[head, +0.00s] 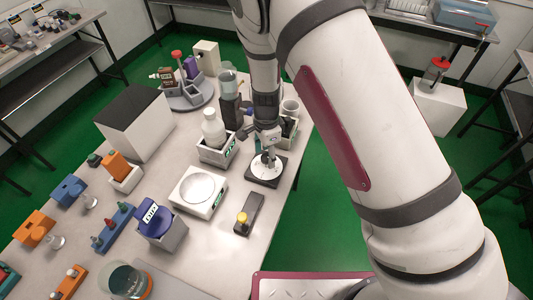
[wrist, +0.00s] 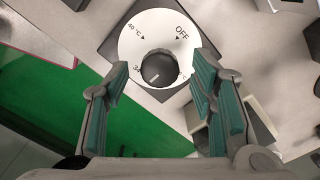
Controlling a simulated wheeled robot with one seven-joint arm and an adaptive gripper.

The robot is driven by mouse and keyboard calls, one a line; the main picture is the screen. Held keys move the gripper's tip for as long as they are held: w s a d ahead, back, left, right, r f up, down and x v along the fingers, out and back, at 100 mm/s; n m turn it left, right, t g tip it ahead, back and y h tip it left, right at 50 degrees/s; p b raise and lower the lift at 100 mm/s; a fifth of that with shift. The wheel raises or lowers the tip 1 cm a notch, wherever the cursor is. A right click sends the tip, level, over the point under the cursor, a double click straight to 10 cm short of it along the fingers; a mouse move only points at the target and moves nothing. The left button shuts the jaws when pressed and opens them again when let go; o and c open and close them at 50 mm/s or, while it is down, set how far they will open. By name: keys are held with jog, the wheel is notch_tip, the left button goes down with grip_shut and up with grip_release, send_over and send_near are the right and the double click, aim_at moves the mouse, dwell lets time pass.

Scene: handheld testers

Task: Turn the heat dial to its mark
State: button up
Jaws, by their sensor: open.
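The heat dial is a dark knob (wrist: 158,68) on a round white plate set on a dark square base. The plate (wrist: 140,35) carries "OFF" at upper right, "40 °C" at upper left and a partly hidden "34" at lower left, with small dark triangles. A pale line on the knob points down and left. In the head view the dial plate (head: 263,169) is near the table's right edge. My gripper (wrist: 160,66) is open, with one teal-padded finger on each side of the knob. I cannot tell whether either finger touches it. In the head view my gripper (head: 266,145) is above the dial.
Left of the dial are a white bottle (head: 213,128) in a holder and a white device with a round dish (head: 198,188). A dark block with a yellow knob (head: 243,217) lies in front. A grey container (head: 288,127) stands close behind the dial. Bare tabletop lies front right.

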notch_tip(320, 180, up, 12)
jog(key=shift+f, duration=0.25)
dwell(0.5)
notch_tip(320, 180, up, 10)
jog(key=n+y, duration=0.1)
jog(key=n, duration=0.1)
send_over(266, 157)
jog(key=s+d, duration=0.2)
jog(key=d, duration=0.3)
jog(key=s+d+r+n+t+y, duration=0.15)
jog(key=s+d+r+n, duration=0.25)
jog(key=s+d+r, duration=0.45)
jog(key=s+d+r+n+t+h, duration=0.1)
jog(key=s+d+r+n+t, duration=0.1)
jog(key=s, duration=0.5)
jog(key=s+d+r+n+t+h, duration=0.1)
jog(key=s+d+r+n, duration=0.4)
jog(key=s, duration=0.1)
jog(key=shift+s+r+t, duration=0.2)
jog(key=shift+s+t, duration=0.15)
